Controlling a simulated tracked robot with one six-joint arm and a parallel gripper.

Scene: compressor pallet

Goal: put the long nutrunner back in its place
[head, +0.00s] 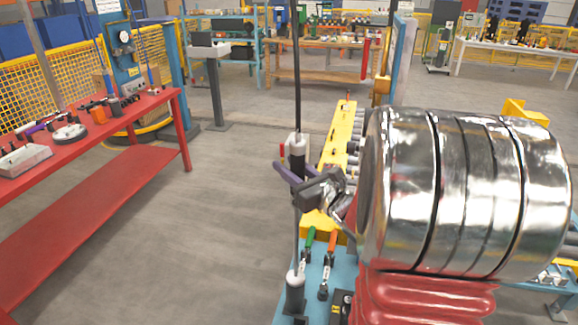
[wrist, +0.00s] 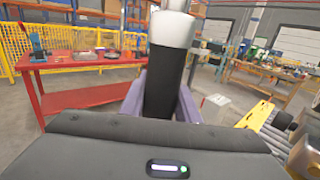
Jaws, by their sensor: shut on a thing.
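The long nutrunner (head: 297,150) is upright, with a black grip, a pale collar and a long dark shaft running up out of the head view. In the wrist view its black grip (wrist: 166,80) and white collar (wrist: 172,30) stand between the purple fingers. My gripper (head: 299,182) is shut on the black grip. Below it, a thin grey rod runs down to a black cylinder with a pale top (head: 295,292) on the blue bench (head: 265,312). I cannot tell whether the rod sits inside that cylinder. No other place for the nutrunner is clear to me.
A large shiny metal tank (head: 465,195) stands close to the right of my gripper, above red ribbed parts (head: 425,295). A yellow roller conveyor (head: 340,140) lies behind. Green and orange-handled tools (head: 310,238) are on the blue bench. A red table (head: 75,150) is left, with open floor between.

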